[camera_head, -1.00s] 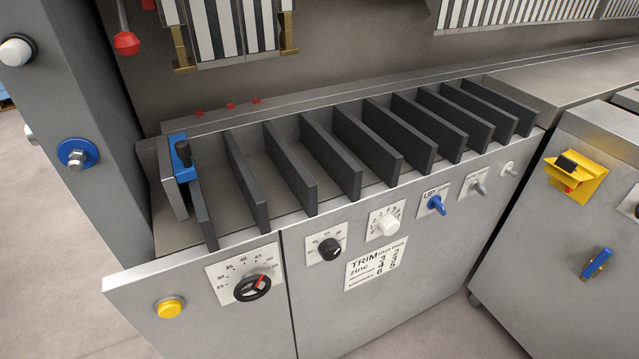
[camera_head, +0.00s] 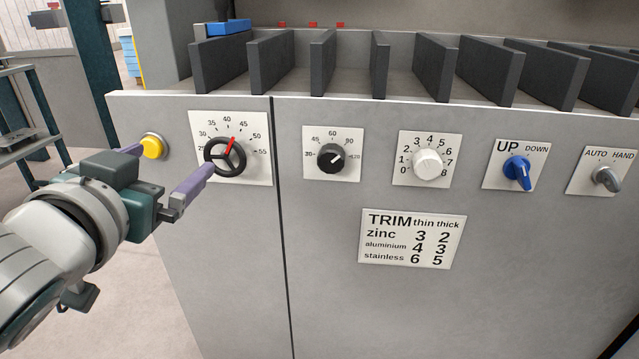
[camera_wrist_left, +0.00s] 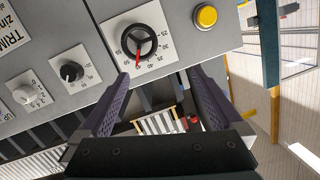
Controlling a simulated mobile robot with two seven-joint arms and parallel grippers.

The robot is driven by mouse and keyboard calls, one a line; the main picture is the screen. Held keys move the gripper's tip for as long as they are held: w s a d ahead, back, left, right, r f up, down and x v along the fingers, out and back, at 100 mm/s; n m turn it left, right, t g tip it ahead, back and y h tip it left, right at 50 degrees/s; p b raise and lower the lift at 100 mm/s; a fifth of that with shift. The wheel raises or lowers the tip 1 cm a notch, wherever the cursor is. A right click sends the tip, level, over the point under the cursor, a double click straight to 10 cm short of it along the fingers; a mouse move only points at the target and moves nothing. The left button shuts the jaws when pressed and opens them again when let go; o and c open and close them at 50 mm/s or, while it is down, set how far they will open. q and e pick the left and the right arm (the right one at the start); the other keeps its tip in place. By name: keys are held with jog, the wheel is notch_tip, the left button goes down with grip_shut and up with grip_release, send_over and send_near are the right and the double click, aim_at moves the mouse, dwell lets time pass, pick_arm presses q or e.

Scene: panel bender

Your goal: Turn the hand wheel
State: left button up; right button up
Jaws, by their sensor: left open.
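The hand wheel (camera_head: 226,153) is a small black three-spoked wheel with a red pointer, on a white scale plate (camera_head: 257,171) marked from about 25 to 55. Its red pointer stands between 40 and 45. My left gripper (camera_head: 168,170) is open with purple fingers spread, in front of the panel at the left. One finger tip is close to the wheel's lower left, the other near the yellow button. In the left wrist view the wheel (camera_wrist_left: 151,42) lies ahead between and beyond the fingertips, and nothing is held. Contact cannot be told. My right gripper is not in view.
A yellow button (camera_head: 153,146) sits left of the wheel. To the right are a black knob (camera_head: 331,158), a white knob (camera_head: 427,164), a blue switch (camera_head: 517,171) and a grey switch (camera_head: 607,179). Dark dividers (camera_head: 435,70) stand above the panel edge.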

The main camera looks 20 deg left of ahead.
pick_arm(q)
jog(key=m+t+b, duration=0.1)
jog(key=t+b, duration=0.1)
jog(key=b, duration=0.2)
send_near(224, 156)
jog(key=a, duration=0.1)
jog(key=shift+m+h, duration=0.3)
jog(key=shift+h, duration=0.2)
jog(key=b+x, duration=0.2)
jog(key=x, duration=0.7)
jog(key=shift+w+r, duration=0.1)
jog(key=shift+w, duration=0.35)
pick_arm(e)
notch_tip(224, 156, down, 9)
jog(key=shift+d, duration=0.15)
pick_arm(q)
jog(key=shift+d, duration=0.1)
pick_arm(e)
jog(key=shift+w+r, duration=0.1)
pick_arm(q)
jog(key=c, duration=1.1)
